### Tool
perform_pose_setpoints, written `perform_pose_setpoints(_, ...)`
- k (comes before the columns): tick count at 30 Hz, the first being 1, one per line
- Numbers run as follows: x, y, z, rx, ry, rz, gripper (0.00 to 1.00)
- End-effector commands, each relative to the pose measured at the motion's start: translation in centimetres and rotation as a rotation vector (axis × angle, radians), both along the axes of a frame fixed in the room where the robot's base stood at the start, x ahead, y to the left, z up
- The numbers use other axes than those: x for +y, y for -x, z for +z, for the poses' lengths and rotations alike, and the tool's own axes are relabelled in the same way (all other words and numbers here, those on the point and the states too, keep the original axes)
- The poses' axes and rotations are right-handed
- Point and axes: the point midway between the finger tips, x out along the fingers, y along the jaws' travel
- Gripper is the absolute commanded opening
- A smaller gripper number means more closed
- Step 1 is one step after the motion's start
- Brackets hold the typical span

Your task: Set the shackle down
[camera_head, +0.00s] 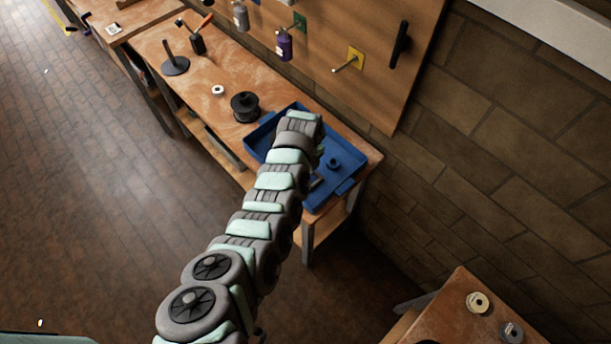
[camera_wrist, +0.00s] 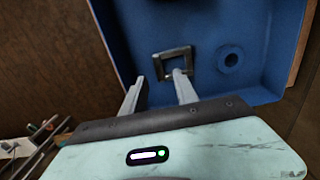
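The shackle (camera_wrist: 158,66), a dark grey squarish metal loop, shows in the wrist view just beyond my fingertips. It appears to lie on the floor of the blue tray (camera_wrist: 215,22). My gripper (camera_wrist: 158,77) has its two fingers spread apart. The left finger stands clear of the shackle. The right fingertip overlaps the shackle's near side in the picture; I cannot tell if they touch.
A round blue ring (camera_head: 333,163) is in the tray, right of the shackle in the wrist view. A black spool (camera_head: 245,107) and a small white ring (camera_head: 218,90) stand on the wooden bench (camera_head: 205,112). A pegboard (camera_head: 375,75) rises behind.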

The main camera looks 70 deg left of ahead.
Motion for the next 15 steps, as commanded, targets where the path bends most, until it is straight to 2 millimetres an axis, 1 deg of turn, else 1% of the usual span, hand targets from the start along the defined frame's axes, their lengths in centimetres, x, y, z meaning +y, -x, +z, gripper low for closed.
perform_pose_setpoints(6,0.1,0.0,2.8,-0.004,-0.005,0.003,0.36)
perform_pose_setpoints(12,0.1,0.0,5.2,-0.002,-0.003,0.003,0.36)
perform_pose_setpoints(15,0.0,0.0,6.1,-0.001,-0.001,0.002,0.36)
